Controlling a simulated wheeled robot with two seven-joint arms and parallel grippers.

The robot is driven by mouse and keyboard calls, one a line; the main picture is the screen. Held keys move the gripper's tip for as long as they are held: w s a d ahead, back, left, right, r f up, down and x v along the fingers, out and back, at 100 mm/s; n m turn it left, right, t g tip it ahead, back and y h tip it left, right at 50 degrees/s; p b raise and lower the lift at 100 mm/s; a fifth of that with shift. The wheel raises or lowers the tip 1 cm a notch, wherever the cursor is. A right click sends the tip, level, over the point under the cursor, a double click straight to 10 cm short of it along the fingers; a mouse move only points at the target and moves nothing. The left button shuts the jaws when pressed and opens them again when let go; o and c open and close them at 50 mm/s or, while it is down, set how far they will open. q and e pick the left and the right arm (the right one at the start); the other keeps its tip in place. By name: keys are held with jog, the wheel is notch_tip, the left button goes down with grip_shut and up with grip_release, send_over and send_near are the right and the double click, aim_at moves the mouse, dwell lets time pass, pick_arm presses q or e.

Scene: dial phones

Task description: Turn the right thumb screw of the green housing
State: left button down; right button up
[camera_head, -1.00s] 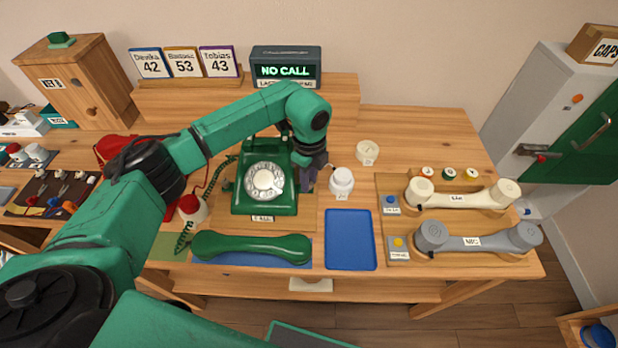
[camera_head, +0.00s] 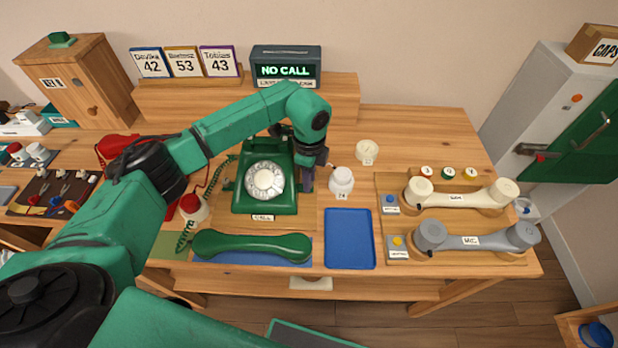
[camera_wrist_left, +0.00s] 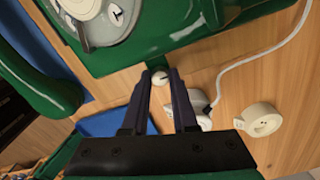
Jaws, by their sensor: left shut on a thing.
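The green housing is the body of the green dial phone (camera_head: 264,185), standing on the table with its dial facing up. It also fills the top of the left wrist view (camera_wrist_left: 190,25). A small pale round thumb screw (camera_wrist_left: 160,77) with a dark mark shows at the housing's side in the left wrist view. My left gripper (camera_wrist_left: 160,78) is shut on this screw, with one dark finger on either side. In the head view my left gripper (camera_head: 308,184) is at the housing's right side and hides the screw. My right gripper is not in view.
The green handset (camera_head: 252,246) lies in front of the phone. A blue tray (camera_head: 349,239) lies empty at front right. A pale cord (camera_wrist_left: 262,62) runs near the fingers.

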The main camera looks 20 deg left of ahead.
pick_arm(q)
jog(key=c, duration=0.7)
grip_release()
notch_tip(320, 180, up, 15)
jog(key=shift+f+b, duration=0.15)
jog(key=shift+b, duration=0.8)
